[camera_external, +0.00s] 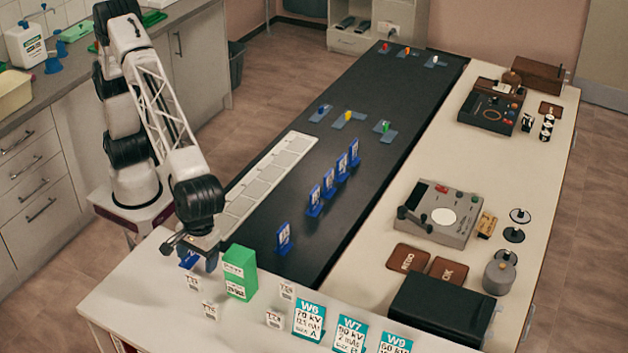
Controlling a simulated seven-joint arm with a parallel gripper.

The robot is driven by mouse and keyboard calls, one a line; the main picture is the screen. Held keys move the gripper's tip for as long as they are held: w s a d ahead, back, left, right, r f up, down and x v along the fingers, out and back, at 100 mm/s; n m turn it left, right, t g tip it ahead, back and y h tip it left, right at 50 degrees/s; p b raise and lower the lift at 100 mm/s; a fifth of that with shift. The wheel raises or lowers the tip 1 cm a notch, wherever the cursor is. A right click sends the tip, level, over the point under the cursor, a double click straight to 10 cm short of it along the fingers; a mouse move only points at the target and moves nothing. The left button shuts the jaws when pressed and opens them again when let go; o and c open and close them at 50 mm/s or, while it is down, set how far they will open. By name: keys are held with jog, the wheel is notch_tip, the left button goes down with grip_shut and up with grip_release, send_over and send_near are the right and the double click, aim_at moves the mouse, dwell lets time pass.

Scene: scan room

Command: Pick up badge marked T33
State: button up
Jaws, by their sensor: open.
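Several blue badges with white faces stand upright on the dark strip. One badge (285,238) stands apart near its front end; a row of others, with its nearest badge (314,201), runs towards the back. Another blue piece (187,262) shows just below my gripper (190,248), partly hidden by it. Small white tags with T-numbers stand on the pale front table: one tag (193,283) at the left, another tag (287,291) right of the green box. The print is too small to tell which reads T33. My gripper is open, low over the table's left side.
A green box (240,272) stands close right of my gripper. Teal-headed cards (309,320) stand at the front. A white slotted strip (268,180) lies along the dark strip's left. A grey device (440,212) and a black box (441,308) occupy the right.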

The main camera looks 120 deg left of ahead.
jog(key=s+a+t+h, duration=0.2)
jog(key=s+a+h, duration=0.6)
jog(key=a+h, duration=0.3)
jog(key=h, duration=0.1)
send_near(193, 294)
jog(key=d+r, duration=0.2)
jog(key=r, duration=0.1)
jog(key=shift+w, duration=0.1)
dwell(0.3)
jog(key=shift+x, duration=1.3)
jog(key=shift+x, duration=2.65)
jog(key=shift+r, duration=0.1)
